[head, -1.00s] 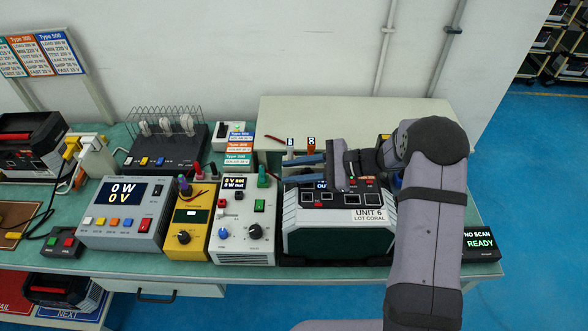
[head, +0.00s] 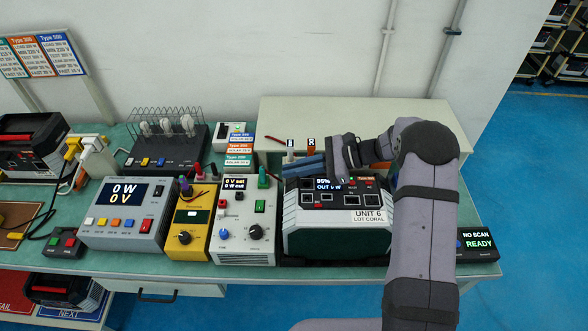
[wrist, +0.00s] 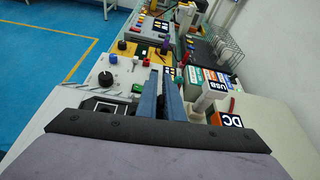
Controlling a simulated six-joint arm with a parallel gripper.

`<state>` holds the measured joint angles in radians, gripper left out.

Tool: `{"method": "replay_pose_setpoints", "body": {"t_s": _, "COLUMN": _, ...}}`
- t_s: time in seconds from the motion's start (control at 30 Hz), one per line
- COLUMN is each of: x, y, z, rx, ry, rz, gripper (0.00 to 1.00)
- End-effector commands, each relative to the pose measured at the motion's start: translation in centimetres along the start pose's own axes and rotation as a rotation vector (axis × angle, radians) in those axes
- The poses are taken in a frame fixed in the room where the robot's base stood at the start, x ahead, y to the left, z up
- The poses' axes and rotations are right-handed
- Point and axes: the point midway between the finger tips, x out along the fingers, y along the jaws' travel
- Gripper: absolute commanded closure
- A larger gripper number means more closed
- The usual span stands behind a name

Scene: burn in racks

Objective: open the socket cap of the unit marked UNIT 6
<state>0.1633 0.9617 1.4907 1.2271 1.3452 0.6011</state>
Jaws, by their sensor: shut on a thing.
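The unit marked UNIT 6 (head: 335,240) is a dark green and grey box on the bench, with "LOT CORAL" on its label (head: 369,216). Its top panel has buttons and a lit display (head: 328,184) reading 95% and OUT 0 W. My gripper (head: 296,167) reaches in from the right across the rear of its top, blue fingers pointing left. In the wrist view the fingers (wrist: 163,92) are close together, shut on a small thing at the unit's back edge. That looks to be the socket cap, but the fingers hide it.
Plugs tagged USB (wrist: 216,87) and DC (wrist: 228,120) stand just behind the fingers. A white supply (head: 243,232), a yellow meter (head: 190,228) and a grey load box (head: 125,212) stand to the left. A scanner display (head: 478,243) reads NO SCAN, READY at right.

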Motion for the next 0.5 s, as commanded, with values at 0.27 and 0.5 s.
{"method": "replay_pose_setpoints", "body": {"t_s": 0.27, "x": 0.01, "y": -0.64, "z": 0.03, "rx": 0.144, "ry": -0.001, "rz": 0.060, "gripper": 1.00}}
{"method": "replay_pose_setpoints", "body": {"t_s": 0.5, "x": 0.03, "y": -0.82, "z": 0.02, "rx": 0.204, "ry": -0.002, "rz": 0.084, "gripper": 1.00}}
